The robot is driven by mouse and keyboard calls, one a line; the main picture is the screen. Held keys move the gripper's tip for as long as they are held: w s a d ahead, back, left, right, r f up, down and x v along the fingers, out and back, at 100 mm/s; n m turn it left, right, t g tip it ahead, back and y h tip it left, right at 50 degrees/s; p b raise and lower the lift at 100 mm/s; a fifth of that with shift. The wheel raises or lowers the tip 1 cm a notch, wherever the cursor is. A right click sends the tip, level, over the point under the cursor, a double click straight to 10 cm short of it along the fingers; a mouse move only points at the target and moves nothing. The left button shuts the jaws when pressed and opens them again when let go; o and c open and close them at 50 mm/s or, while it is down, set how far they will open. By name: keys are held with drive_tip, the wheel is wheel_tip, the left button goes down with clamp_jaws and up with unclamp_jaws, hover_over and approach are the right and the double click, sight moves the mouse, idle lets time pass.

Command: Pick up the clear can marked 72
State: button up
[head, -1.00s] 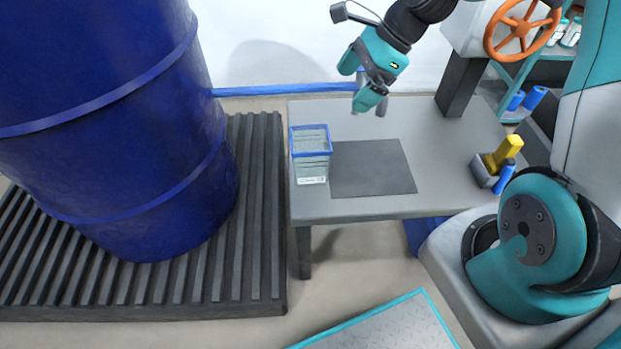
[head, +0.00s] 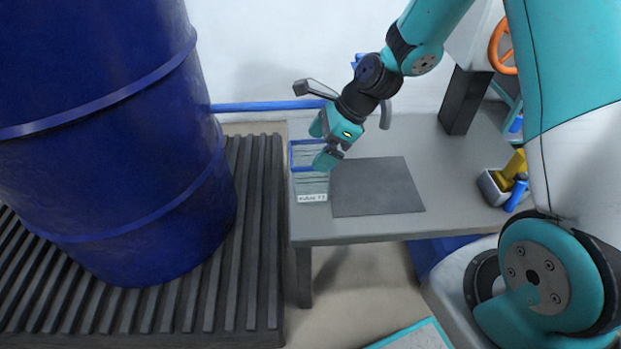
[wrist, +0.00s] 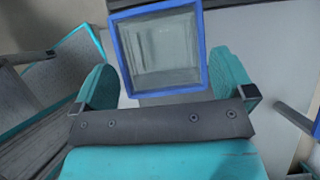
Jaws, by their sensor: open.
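The clear can (head: 312,184) has a blue rim and a white label low on its front. It stands upright on the left end of the grey table (head: 380,228). The label's number is too small to read surely. My gripper (head: 324,145) is open just above the can and hides part of its right side in the head view. In the wrist view, the can's blue square rim (wrist: 203,45) lies ahead, in the gap between the two teal fingers of my gripper (wrist: 168,88). The can looks empty, and no finger clearly touches it.
A dark mat (head: 375,188) lies right of the can. A large blue drum (head: 110,140) stands on a ribbed dark platform (head: 255,250) to the left. A small tray (head: 492,190) with yellow and blue items sits at the table's right end.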

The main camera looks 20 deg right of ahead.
sight(311, 158)
drive_tip(key=b+x, duration=0.1)
drive_tip(key=x, duration=0.3)
drive_tip(key=shift+f, duration=0.25)
drive_tip(key=shift+c, duration=0.2)
drive_tip(key=c, duration=0.9)
drive_tip(key=shift+r, duration=0.15)
